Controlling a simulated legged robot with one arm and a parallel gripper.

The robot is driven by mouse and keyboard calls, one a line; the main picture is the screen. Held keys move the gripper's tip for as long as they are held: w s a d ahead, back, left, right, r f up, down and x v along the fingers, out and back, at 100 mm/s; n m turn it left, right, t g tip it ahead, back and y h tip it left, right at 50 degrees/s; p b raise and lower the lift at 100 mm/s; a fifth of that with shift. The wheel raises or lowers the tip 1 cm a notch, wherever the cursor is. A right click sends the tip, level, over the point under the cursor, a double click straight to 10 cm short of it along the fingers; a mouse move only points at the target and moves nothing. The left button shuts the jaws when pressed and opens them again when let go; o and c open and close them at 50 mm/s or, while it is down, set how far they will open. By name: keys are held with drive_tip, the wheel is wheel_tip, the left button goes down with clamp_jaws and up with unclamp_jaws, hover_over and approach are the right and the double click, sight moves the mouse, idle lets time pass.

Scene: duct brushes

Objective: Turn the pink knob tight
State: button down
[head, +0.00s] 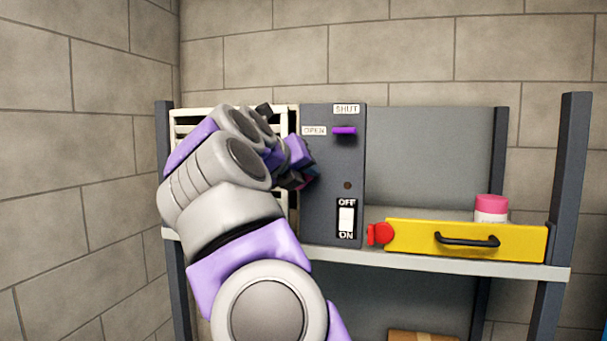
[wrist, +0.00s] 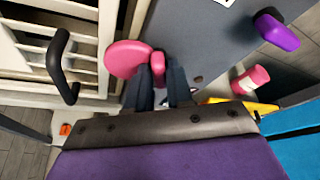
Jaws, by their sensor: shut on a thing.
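The pink knob (wrist: 127,57) shows in the wrist view as a round disc with a smaller lobe on its right side, at the edge of the white slatted panel. My gripper (wrist: 162,78) has its two dark fingers on either side of the lobe and is shut on it. The fingers hide part of the knob. In the head view my gripper (head: 300,180) is in front of the seam between the slatted panel and the grey control panel, and my arm hides most of the knob.
The slatted panel (wrist: 92,58) has a black handle (wrist: 62,66). The grey panel (head: 320,215) carries a purple lever (head: 344,130) and an OFF/ON switch (head: 346,219).

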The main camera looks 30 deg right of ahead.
drive_tip(key=shift+f+m+t+y+b, duration=0.15)
drive_tip(key=shift+m+t+y+b, duration=0.15)
drive_tip(key=shift+m, duration=0.3)
drive_tip(key=shift+f+m+t+y+b, duration=0.1)
drive_tip(key=shift+f+m+t+y, duration=0.1)
drive_tip(key=shift+m+y, duration=0.3)
drive_tip(key=shift+r+m+t+y+b, duration=0.2)
drive_tip(key=shift+m+t+y+b, duration=0.15)
drive_tip(key=shift+m, duration=0.55)
drive_tip(key=shift+r, duration=0.1)
drive_tip(key=c, duration=1.1)
unclamp_jaws()
drive_tip(key=shift+w+a, duration=0.1)
drive_tip(key=shift+w, duration=0.05)
drive_tip(key=shift+c, duration=0.2)
drive_tip(key=v, duration=1.7)
drive_tip(key=shift+s+a, duration=0.2)
drive_tip(key=shift+s, duration=0.05)
